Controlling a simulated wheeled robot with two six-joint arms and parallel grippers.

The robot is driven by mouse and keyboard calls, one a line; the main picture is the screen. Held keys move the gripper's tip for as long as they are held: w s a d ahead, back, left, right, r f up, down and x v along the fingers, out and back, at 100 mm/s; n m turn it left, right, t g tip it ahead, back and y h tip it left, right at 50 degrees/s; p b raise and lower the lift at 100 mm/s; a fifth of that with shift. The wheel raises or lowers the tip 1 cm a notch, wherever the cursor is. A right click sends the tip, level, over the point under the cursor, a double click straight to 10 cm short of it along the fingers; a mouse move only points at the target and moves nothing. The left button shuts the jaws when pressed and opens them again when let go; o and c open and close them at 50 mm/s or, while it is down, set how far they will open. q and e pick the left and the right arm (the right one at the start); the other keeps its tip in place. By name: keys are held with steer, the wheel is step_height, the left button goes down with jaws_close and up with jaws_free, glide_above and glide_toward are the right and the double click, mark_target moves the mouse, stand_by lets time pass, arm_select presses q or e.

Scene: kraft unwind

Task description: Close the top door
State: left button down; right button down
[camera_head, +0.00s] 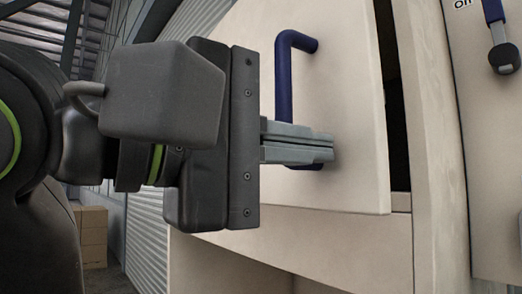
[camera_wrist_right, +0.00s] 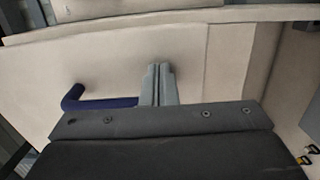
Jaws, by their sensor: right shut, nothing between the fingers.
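The top door (camera_head: 350,110) is a pale beige panel with a dark blue bar handle (camera_head: 284,85). It stands partly open, with a dark gap between its right edge and the cabinet frame (camera_head: 430,130). My right gripper (camera_head: 328,148) is shut and empty. Its fingers point at the door's face and hide the lower part of the handle in the head view. In the right wrist view the closed fingertips (camera_wrist_right: 160,68) are beside the end of the blue handle (camera_wrist_right: 100,103), close to the door panel (camera_wrist_right: 110,70). I cannot tell whether they touch it. My left gripper is not in view.
Below the door is an open cabinet space (camera_head: 220,265). Cardboard boxes (camera_head: 93,235) stand at the lower left, by a corrugated wall (camera_head: 145,220).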

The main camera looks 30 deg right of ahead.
mark_target(357, 148)
steer(key=d+p, duration=0.1)
steer(key=d, duration=0.6)
steer(key=shift+r+p, duration=0.1)
steer(key=shift+p, duration=0.3)
steer(key=shift+d, duration=0.2)
steer(key=shift+a, duration=0.1)
steer(key=shift+r, duration=0.1)
